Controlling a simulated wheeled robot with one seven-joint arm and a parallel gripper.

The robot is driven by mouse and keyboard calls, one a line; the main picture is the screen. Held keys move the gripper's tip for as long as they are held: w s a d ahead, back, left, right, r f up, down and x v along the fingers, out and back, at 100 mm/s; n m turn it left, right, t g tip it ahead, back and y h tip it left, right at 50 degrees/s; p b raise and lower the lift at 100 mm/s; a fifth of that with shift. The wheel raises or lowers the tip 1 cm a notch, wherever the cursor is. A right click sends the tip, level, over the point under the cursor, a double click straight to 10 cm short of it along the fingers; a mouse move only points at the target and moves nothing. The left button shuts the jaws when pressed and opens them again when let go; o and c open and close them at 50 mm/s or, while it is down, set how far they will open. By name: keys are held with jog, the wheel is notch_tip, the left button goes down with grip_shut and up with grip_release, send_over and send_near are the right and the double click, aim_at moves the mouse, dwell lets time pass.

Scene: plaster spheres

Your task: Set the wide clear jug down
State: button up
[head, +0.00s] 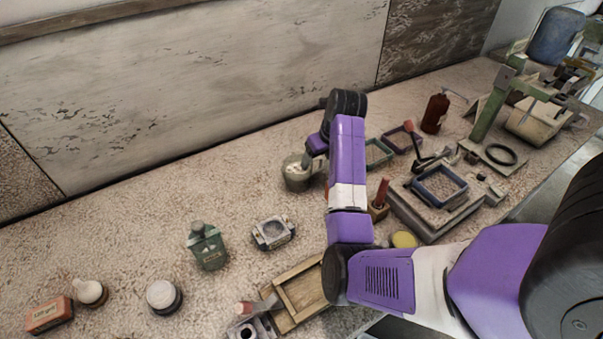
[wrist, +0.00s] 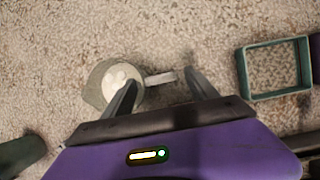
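The wide clear jug (head: 296,178) stands upright on the speckled counter, just left of my gripper (head: 312,158). Whitish contents show inside it. In the wrist view the jug (wrist: 97,84) is left of centre, with its pale handle (wrist: 160,78) pointing right, between the fingers of my gripper (wrist: 160,84). The fingers are spread wide, one over the jug's near right side and the other beyond the handle's end. A gap shows at the right finger. The left finger hides part of the jug.
A green frame tray (head: 378,153) lies right of the jug, with a brown bottle (head: 435,113) farther back. A green canister (head: 207,246) and a small pale mould (head: 273,232) stand toward the front. The counter left of the jug is clear.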

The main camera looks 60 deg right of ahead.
grip_shut()
jog(key=shift+r, duration=0.1)
jog(key=shift+r, duration=0.1)
